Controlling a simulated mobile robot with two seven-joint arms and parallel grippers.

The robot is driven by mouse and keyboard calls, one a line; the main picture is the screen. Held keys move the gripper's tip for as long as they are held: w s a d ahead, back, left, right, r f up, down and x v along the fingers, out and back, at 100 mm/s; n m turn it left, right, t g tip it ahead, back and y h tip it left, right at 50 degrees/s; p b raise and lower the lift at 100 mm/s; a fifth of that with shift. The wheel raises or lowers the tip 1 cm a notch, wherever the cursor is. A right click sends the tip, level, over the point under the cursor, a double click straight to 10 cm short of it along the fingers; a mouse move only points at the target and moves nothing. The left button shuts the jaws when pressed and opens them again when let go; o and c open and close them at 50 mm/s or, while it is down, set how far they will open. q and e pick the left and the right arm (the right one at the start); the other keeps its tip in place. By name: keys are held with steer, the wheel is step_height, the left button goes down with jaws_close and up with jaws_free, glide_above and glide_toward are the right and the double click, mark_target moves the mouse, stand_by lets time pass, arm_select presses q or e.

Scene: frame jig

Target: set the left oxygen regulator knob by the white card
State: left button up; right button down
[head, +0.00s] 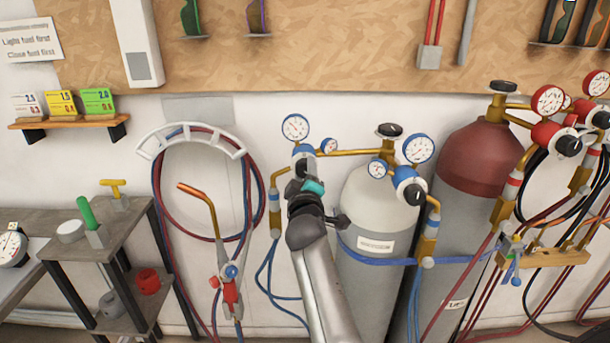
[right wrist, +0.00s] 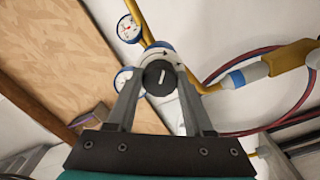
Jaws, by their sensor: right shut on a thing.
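The left oxygen regulator (head: 303,150) is blue with a brass pipe, left of the grey cylinder. Its large gauge (head: 295,127) and small gauge (head: 329,146) face me; their readings are too small to tell. My right gripper (head: 304,168) covers the knob in the head view. My left gripper is out of view.
A yellow card (head: 62,103) and a green card (head: 98,101) share the shelf (head: 70,121). Right of my arm are the grey cylinder (head: 376,215), another blue regulator (head: 408,178) and a red-topped cylinder (head: 480,157). A torch (head: 229,285) and hoses hang left.

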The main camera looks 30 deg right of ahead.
steer(key=shift+m, duration=0.9)
steer(key=shift+c, duration=1.4)
jaws_free()
